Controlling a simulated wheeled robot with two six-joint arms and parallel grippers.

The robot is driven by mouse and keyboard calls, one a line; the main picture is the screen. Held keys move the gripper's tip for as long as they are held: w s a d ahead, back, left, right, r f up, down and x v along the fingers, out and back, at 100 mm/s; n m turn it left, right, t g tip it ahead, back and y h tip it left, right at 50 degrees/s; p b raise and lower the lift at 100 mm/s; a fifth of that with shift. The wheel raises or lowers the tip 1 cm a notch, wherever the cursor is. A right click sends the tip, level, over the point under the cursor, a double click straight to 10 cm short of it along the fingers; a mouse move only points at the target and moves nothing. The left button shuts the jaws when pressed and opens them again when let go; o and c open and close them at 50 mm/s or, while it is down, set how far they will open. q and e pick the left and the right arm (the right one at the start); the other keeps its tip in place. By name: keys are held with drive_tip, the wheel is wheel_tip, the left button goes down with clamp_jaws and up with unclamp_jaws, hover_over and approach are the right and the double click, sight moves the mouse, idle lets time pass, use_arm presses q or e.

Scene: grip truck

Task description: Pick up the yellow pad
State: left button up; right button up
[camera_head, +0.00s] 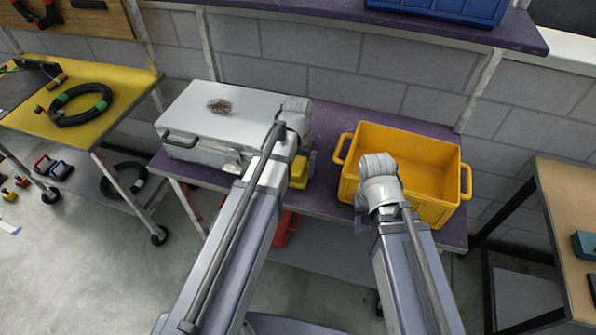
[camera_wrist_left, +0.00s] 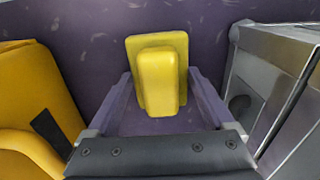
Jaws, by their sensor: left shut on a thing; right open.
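The yellow pad (camera_head: 299,173) is at my left gripper (camera_head: 304,166), over the purple bench between the metal case and the yellow crate, partly hidden by my left arm in the head view. In the left wrist view the yellow pad (camera_wrist_left: 158,78) is a block with a wider plate behind it. It sits between the two fingers of my left gripper (camera_wrist_left: 160,98), which is shut on it. Whether the pad touches the bench is hard to tell. My right gripper (camera_head: 364,212) is open in front of the yellow crate, mostly hidden behind its own wrist.
The yellow crate (camera_head: 437,155) stands to the right on the purple bench (camera_head: 330,125), and looks empty. A silver case (camera_head: 190,105) stands to the left. A yellow-topped cart (camera_head: 110,85) is further left. A wooden-topped table (camera_head: 565,190) is at the right.

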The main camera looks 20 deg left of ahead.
sight(298, 165)
use_arm(q)
drive_tip(key=shift+c, duration=0.7)
drive_tip(key=shift+r, duration=0.15)
wheel_tip(298, 165, up, 10)
drive_tip(key=p, duration=1)
drive_tip(key=o, duration=0.9)
drive_tip(key=c, duration=0.7)
